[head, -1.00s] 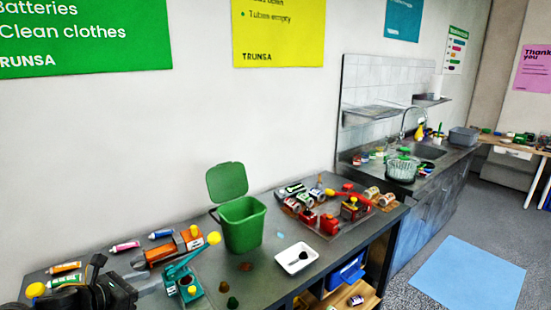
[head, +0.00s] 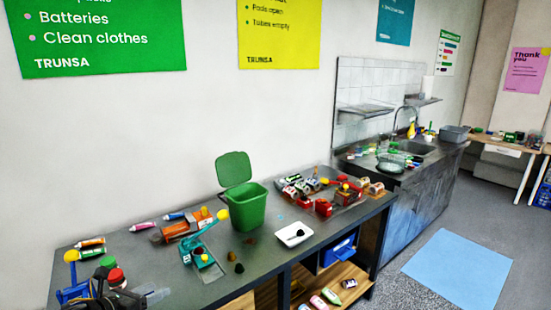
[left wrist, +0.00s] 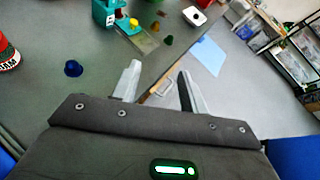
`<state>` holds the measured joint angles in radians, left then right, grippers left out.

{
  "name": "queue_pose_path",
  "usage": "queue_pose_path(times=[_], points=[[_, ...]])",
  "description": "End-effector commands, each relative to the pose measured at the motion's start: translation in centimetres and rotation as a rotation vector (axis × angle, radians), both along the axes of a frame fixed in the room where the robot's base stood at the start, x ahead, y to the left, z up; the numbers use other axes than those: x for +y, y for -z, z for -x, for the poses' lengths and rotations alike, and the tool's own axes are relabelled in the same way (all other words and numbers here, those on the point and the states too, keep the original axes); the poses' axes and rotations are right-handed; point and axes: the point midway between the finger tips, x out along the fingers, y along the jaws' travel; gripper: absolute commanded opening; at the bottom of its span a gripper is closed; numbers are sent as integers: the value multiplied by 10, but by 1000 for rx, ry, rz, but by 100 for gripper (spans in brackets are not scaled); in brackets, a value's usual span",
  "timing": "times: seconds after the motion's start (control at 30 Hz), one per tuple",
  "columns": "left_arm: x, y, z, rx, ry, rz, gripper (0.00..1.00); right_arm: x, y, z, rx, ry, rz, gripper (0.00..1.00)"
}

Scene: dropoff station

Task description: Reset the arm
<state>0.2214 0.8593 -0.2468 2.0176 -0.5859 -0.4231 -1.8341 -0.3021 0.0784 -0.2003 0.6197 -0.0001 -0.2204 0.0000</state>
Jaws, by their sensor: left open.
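My left gripper (head: 157,296) is at the bottom left of the head view, in front of the dark counter (head: 165,280). In the left wrist view its two pale fingers (left wrist: 160,88) stand apart with nothing between them, near the counter's edge. The gripper is open and empty. My right gripper is in neither view.
A teal device (head: 203,257), an orange one (head: 182,230) and an open green bin (head: 247,208) stand on the counter. A red-lidded container (head: 116,277) is close to my left gripper. A white tray (head: 293,234) lies right of the bin.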

Motion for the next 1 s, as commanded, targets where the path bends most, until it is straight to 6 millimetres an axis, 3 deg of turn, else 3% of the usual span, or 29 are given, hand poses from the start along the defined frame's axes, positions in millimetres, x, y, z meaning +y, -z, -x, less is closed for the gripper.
queue_pose_path(times=[0.27, 0.43, 0.7, 1.0], points=[[-26, 41, 30, 202, -275, 352, 43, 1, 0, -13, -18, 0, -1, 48], [-40, 77, 68, 395, -579, 694, 43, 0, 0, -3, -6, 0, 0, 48], [-52, 138, 179, 726, -1347, 1394, 43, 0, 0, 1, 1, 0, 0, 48], [-62, 167, 282, 809, -2035, 1821, 43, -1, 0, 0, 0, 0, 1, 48]])
